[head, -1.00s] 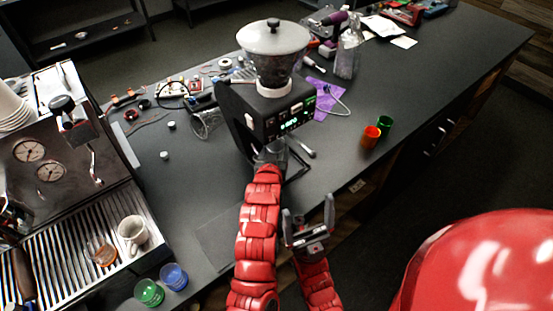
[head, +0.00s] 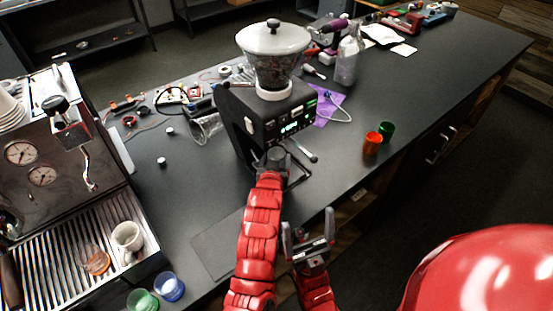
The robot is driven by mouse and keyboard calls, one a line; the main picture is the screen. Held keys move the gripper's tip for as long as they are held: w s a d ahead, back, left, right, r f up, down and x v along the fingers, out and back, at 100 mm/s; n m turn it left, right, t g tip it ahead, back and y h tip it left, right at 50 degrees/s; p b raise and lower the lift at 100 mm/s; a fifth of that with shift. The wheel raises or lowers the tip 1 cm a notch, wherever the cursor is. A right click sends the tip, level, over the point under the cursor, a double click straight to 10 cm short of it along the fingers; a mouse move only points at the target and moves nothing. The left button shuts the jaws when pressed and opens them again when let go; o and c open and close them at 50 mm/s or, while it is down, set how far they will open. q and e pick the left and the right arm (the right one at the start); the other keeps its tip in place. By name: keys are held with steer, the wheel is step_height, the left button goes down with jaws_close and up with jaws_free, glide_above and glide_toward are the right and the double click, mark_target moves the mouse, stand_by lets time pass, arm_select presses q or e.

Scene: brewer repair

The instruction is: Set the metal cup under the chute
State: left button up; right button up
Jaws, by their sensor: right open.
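The black grinder (head: 256,112) stands on the dark counter, with a clear hopper (head: 274,66) and a green-lit front panel. My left gripper (head: 275,158) is at the grinder's lower front, below the panel, where the chute would be. Its fingers point away from the view and are mostly hidden by its own wrist. I cannot make out the metal cup or whether the fingers hold it. The chute itself is hidden too. My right gripper (head: 308,237) is open and empty, in front of the counter's near edge, with its two fingers pointing up.
An espresso machine (head: 52,165) stands at the left with a white cup (head: 127,237) on its grate. Green (head: 142,301) and blue (head: 170,287) cups are near it. Orange (head: 372,143) and green (head: 387,131) cups stand right of the grinder. A bottle (head: 347,62) stands behind.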

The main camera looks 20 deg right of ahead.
arm_select(q)
steer(key=shift+r, duration=0.2)
steer(key=shift+s+a, duration=0.15)
steer(key=shift+s, duration=0.3)
steer(key=b+v, duration=0.2)
steer(key=v, duration=0.9)
steer(key=shift+r, duration=0.1)
